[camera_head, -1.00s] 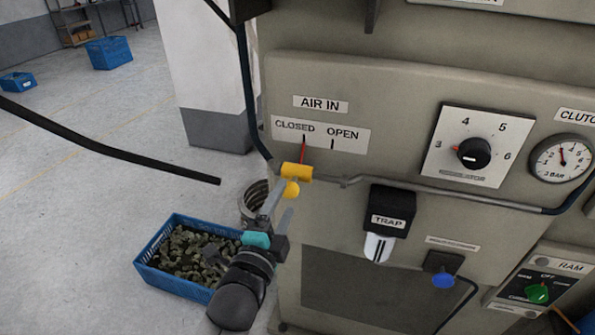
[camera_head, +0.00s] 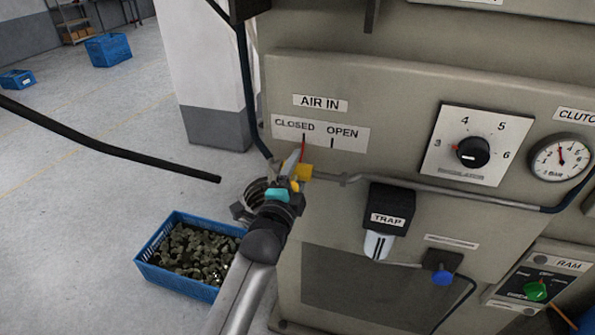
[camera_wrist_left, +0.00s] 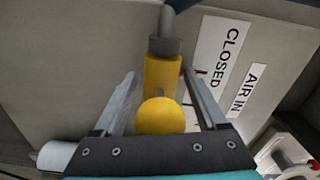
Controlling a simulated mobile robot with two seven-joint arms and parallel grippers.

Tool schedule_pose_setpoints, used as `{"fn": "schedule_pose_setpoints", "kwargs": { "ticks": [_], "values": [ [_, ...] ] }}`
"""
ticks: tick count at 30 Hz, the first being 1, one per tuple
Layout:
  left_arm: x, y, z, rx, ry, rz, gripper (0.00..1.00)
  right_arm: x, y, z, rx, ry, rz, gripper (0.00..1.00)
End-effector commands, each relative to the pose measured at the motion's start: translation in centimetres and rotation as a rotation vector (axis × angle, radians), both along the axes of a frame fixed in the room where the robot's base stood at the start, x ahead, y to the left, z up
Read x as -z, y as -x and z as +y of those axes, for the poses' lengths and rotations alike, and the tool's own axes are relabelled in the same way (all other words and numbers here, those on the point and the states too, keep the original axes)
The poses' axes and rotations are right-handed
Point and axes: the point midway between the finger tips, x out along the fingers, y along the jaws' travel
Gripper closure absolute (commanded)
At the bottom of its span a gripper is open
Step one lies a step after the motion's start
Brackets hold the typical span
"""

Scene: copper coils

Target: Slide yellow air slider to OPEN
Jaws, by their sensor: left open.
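The yellow air slider (camera_head: 304,172) sits on the pipe under the AIR IN label (camera_head: 320,103). Its red pointer (camera_head: 303,150) lines up with the CLOSED mark (camera_head: 294,124), left of the OPEN mark (camera_head: 342,132). My left gripper (camera_head: 296,168) is at the slider and partly hides it. In the left wrist view the slider's yellow body (camera_wrist_left: 162,78) and round knob (camera_wrist_left: 160,116) lie between the two open fingers (camera_wrist_left: 160,90), with visible gaps on both sides. My right gripper is not in view.
The grey machine panel stands close behind the slider. A pipe (camera_head: 440,188) runs right from it, above the black TRAP unit (camera_head: 392,203). A blue crate of dark pieces (camera_head: 172,282) is on the floor at lower left. A dark bar (camera_head: 120,153) crosses at left.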

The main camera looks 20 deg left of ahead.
Motion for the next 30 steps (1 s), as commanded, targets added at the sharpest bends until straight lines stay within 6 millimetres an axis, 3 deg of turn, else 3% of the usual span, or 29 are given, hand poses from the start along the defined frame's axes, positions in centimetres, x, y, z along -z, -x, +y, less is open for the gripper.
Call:
{"fn": "schedule_pose_setpoints", "kwargs": {
  "ticks": [4,23,30],
  "values": [
    [0.00,0.01,-0.01,0.000,0.000,0.000,0.28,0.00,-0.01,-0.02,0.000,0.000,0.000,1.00],
    [0.01,0.04,-0.02,0.000,0.001,0.000,0.99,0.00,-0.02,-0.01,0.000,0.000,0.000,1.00],
    [0.02,0.04,-0.02,0.000,0.001,0.000,1.00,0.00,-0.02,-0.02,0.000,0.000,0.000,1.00]
  ]
}}
